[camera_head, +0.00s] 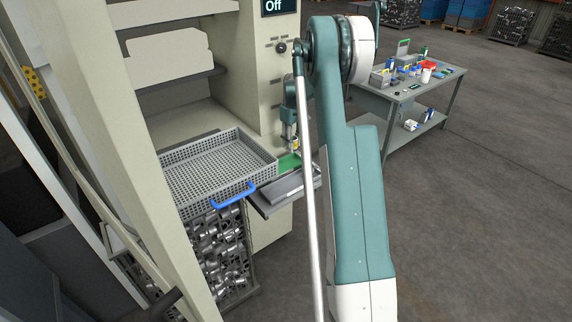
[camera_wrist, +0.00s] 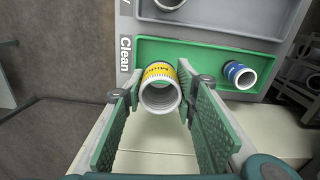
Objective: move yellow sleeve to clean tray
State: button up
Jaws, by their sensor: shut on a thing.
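My gripper (camera_wrist: 158,98) is shut on the yellow sleeve (camera_wrist: 159,72), a white ring-shaped part with a yellow printed band, held between the two green finger pads. Its open end faces the wrist camera. The sleeve is at the near edge of the green clean tray (camera_wrist: 200,57), left of its middle; I cannot tell whether it touches the tray. A blue-banded sleeve (camera_wrist: 239,74) lies in the right of that tray. In the head view my gripper (camera_head: 292,138) is over the green tray (camera_head: 288,162), partly hidden by my arm.
A perforated basket (camera_head: 255,150) with a blue handle (camera_head: 220,195) stands left of my gripper. A cluttered workbench (camera_head: 440,82) stands to the right.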

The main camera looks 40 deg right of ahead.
send_over(292, 163)
jog(key=shift+s+f, duration=0.15)
jog(key=shift+f, duration=2.4)
jog(key=shift+f, duration=0.15)
jog(key=shift+f+b, duration=0.4)
jog(key=shift+f, duration=1.35)
jog(key=shift+f, duration=0.15)
jog(key=o, duration=0.7)
jog(key=shift+o, duration=0.2)
notch_tip(292, 163, up, 12)
jog(key=shift+r+p, duration=0.2)
jog(key=shift+p, duration=0.35)
jog(key=shift+a, duration=0.15)
